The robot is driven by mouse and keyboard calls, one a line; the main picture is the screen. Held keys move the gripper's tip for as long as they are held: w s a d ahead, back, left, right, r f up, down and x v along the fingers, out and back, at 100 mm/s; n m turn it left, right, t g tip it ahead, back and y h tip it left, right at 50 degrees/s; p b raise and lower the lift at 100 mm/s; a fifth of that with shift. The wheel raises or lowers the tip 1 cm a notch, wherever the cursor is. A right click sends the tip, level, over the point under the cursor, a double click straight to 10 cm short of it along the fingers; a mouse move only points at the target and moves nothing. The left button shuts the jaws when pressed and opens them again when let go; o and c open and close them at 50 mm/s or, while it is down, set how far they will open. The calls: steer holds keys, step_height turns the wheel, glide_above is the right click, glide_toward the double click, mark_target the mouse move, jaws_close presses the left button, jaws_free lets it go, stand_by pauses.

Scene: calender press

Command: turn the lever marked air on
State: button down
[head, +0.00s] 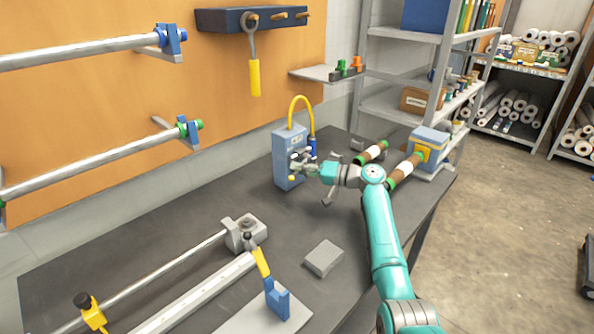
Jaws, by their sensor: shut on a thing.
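A blue box-shaped unit (288,158) stands upright on the dark bench near the back wall. A yellow hose loops up from its top and down its right side. My gripper (300,161) is at the front face of this unit, shut on a small part there. The part is probably the air lever, but the fingers mostly hide it and no marking can be read. My teal arm reaches in from the lower right. I cannot tell which way the lever points.
A roller press with a yellow-handled blue lever (275,296) lies at the front left. A grey block (323,258) sits on the bench (160,240). Green-ended rollers (371,153) and a blue-grey box (429,144) are at the right. A yellow-handled tool (254,77) hangs above.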

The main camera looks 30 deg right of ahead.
steer(key=c, duration=1.2)
jaws_free()
